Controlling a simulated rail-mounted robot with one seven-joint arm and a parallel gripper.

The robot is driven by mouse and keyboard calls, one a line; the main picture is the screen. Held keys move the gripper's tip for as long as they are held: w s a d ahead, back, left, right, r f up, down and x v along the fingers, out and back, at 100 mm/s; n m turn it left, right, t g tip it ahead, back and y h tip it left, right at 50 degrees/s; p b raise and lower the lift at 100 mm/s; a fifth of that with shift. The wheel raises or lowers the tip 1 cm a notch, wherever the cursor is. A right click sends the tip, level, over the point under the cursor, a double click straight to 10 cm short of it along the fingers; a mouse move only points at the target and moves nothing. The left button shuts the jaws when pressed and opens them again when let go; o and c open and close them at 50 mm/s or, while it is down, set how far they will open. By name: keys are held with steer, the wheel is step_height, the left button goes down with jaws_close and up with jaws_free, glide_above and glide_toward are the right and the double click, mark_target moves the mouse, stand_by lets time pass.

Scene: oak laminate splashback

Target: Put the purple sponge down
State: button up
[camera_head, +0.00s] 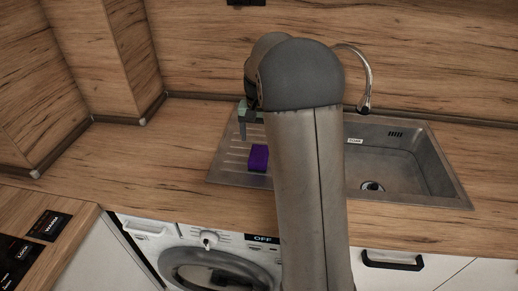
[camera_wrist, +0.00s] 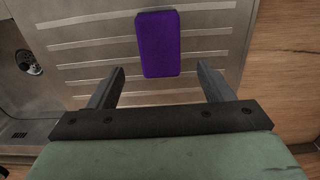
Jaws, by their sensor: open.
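The purple sponge (camera_head: 259,158) lies on the ribbed drainboard (camera_head: 228,165) to the left of the sink bowl, near its front edge. In the wrist view the sponge (camera_wrist: 158,44) lies beyond the fingertips, roughly centred between them and apart from both. My gripper (camera_wrist: 163,68) is open and empty. In the head view my gripper (camera_head: 243,133) is above the drainboard, behind the sponge, partly hidden by my arm.
The sink bowl (camera_head: 385,165) with a drain lies to the right, with a curved faucet (camera_head: 366,80) behind it. The wooden counter (camera_head: 150,160) left of the drainboard is clear. A washing machine (camera_head: 215,262) stands below the counter.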

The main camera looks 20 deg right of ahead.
mark_target(259, 153)
steer(key=s+a+r+n, duration=0.2)
steer(key=s+a, duration=0.2)
steer(key=s, duration=0.3)
steer(key=s+a+r+n, duration=0.1)
steer(key=s+a+r, duration=0.2)
steer(key=s+a, duration=0.3)
steer(key=s+a+f+n, duration=0.1)
steer(key=s+f+n, duration=0.1)
steer(key=s, duration=0.6)
steer(key=s+a+f+n, duration=0.1)
steer(key=s+a+f, duration=0.1)
steer(key=s, duration=0.6)
steer(key=shift+a+f+n+t, duration=0.15)
steer(key=shift+f+n+t, duration=0.2)
steer(key=shift+f, duration=0.25)
